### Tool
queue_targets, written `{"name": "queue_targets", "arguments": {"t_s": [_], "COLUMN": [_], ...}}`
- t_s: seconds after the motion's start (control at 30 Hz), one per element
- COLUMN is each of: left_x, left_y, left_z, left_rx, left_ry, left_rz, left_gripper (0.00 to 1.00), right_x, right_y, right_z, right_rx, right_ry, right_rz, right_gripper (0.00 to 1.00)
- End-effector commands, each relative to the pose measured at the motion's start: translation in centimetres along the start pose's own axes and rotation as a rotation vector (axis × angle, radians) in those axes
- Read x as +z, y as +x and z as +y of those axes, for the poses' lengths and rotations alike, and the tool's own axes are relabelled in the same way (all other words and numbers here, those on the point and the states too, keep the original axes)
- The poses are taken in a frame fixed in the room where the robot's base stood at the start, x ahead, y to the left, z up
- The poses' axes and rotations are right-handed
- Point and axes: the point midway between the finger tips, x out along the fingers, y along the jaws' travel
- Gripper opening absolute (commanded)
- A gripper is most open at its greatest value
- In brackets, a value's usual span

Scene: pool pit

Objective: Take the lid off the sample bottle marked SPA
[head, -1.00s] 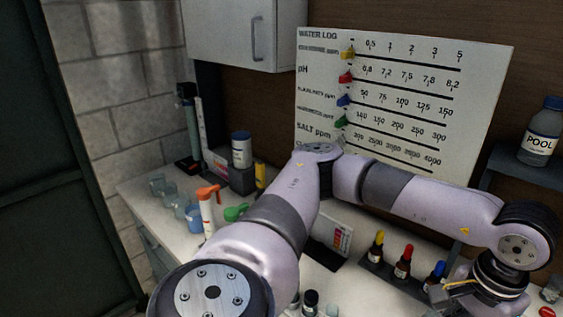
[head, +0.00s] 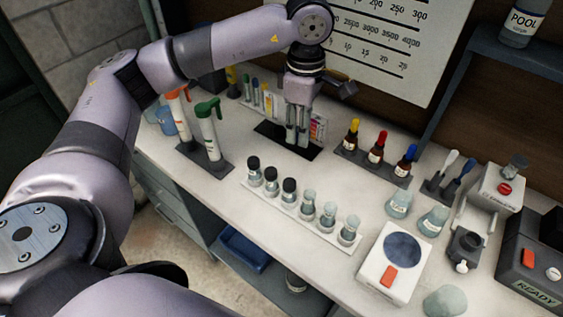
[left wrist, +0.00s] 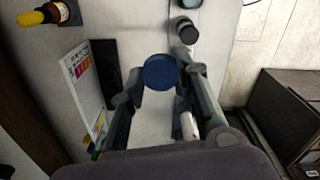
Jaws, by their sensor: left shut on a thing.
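My left gripper (head: 297,142) points down over the counter, just in front of the colour chart. In the left wrist view its two fingers (left wrist: 160,88) are on either side of a round dark-blue lid (left wrist: 160,72), and it is shut on it. I cannot tell whether a bottle is under the lid. In the head view the fingers hide most of what they hold. No SPA marking is readable in either view. A bottle marked POOL (head: 521,22) stands on the shelf at the upper right. My right gripper is not in view.
A row of small vials, some black-capped (head: 271,180), stands on a white strip in front. Dropper bottles (head: 376,152) are right of the gripper. A scale (head: 391,262) and a READY device (head: 535,262) are at the right.

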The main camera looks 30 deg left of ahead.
Motion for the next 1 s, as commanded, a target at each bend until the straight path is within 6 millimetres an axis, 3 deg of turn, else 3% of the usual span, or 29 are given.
{"name": "queue_targets", "arguments": {"t_s": [0.3,0.7,0.9,1.0], "left_x": [-2.8,-6.9,-8.7,-9.3], "left_y": [-0.7,-1.1,-1.0,-0.9], "left_z": [3.2,6.1,6.8,7.0], "left_rx": [-0.001,0.000,0.002,0.002], "left_ry": [-0.949,-2.141,-2.618,-2.771], "left_rz": [0.005,0.014,0.019,0.019], "left_gripper": [0.00,0.00,0.00,0.00], "right_x": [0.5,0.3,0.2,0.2], "right_y": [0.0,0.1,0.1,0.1], "right_z": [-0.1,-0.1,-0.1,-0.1], "right_rx": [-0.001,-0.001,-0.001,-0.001], "right_ry": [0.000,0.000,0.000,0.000], "right_rz": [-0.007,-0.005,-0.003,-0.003], "right_gripper": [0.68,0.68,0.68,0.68]}}
